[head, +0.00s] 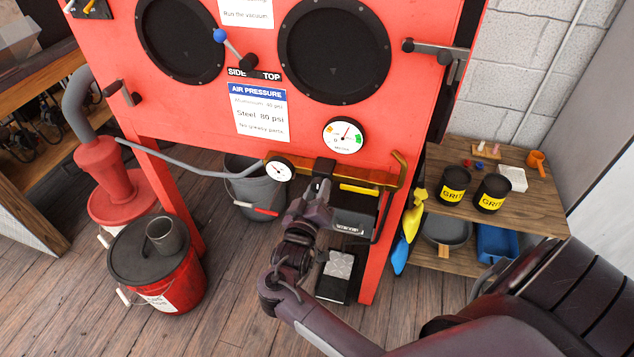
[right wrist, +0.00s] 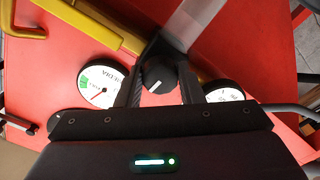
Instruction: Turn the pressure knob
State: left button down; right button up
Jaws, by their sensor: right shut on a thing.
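The black pressure knob (head: 325,166) sits on the brass pipe under the red blast cabinet. In the right wrist view the knob (right wrist: 157,78), with a pale mark on its face, lies between my two fingers. My right gripper (right wrist: 160,88) is shut on the knob; in the head view the gripper (head: 320,184) reaches it from below and hides part of it. A small white gauge (head: 279,170) is left of the knob, and a larger gauge (head: 344,135) with green and orange bands and a red needle is above it. My left gripper is not in view.
The air pressure card (head: 260,112) reads "Steel 80 psi". The brass pipe (head: 375,181) and a yellow handle (head: 358,189) run right of the knob. A grey hose (head: 190,166) comes in from the left. A wooden shelf (head: 530,200) with grit cans stands at right.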

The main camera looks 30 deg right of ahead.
jog(key=shift+n+p, duration=0.35)
jog(key=shift+n, duration=0.05)
jog(key=o, duration=1)
notch_tip(320, 180, up, 20)
jog(key=p, duration=0.1)
jog(key=shift+p, duration=0.4)
